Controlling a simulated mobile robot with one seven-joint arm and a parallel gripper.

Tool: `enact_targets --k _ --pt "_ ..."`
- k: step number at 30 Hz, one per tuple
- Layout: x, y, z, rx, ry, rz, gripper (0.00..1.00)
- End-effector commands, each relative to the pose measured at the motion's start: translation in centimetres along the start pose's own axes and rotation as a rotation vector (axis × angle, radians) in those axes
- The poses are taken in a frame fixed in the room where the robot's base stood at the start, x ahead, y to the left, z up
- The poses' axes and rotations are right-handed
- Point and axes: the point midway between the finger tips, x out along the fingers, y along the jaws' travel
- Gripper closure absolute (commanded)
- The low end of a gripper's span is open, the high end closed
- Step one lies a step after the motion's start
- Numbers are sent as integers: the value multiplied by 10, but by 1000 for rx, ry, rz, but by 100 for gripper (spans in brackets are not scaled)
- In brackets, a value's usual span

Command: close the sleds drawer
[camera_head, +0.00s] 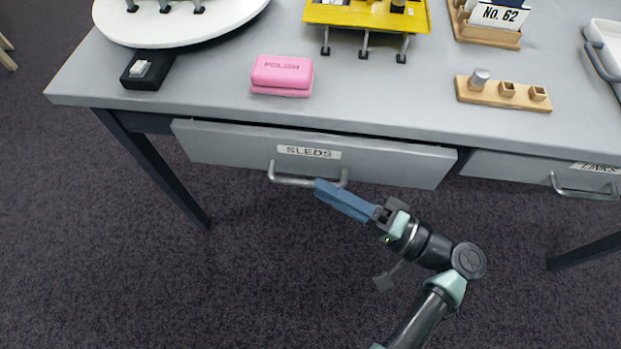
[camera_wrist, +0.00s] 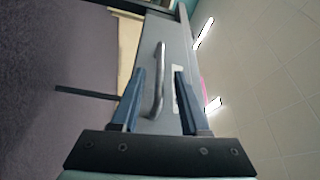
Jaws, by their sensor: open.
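The sleds drawer (camera_head: 225,148) is a grey front under the table top, marked with a white SLEDS label (camera_head: 309,152). It appears pulled out a little, with a dark gap above its top edge; how far is hard to tell. Its grey bar handle (camera_head: 290,181) also shows in the wrist view (camera_wrist: 158,90). My gripper (camera_head: 320,188) has blue fingers and is open, its tips by the right part of the handle. In the wrist view the handle appears between the two fingers (camera_wrist: 160,72); contact cannot be told.
The grey table (camera_head: 400,105) carries a pink polish block (camera_head: 282,76), a wooden holder (camera_head: 503,93), a yellow stand (camera_head: 365,14) and a white round board (camera_head: 180,30). The links drawer (camera_head: 510,170) is at right. Dark carpet lies in front.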

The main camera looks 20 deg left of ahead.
Motion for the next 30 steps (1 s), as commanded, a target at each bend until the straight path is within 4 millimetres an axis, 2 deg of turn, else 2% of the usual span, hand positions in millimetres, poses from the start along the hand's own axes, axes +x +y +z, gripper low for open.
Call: enact_targets --k 3,7,18,19,26,30 --pt "20 1 1 0 -1 -1 55" --pt "33 0 0 0 -1 -1 55" --pt "39 0 0 1 2 -1 55" --pt "39 0 0 1 2 -1 57" --pt "39 0 0 1 1 -1 98" --pt "39 0 0 1 1 -1 100"
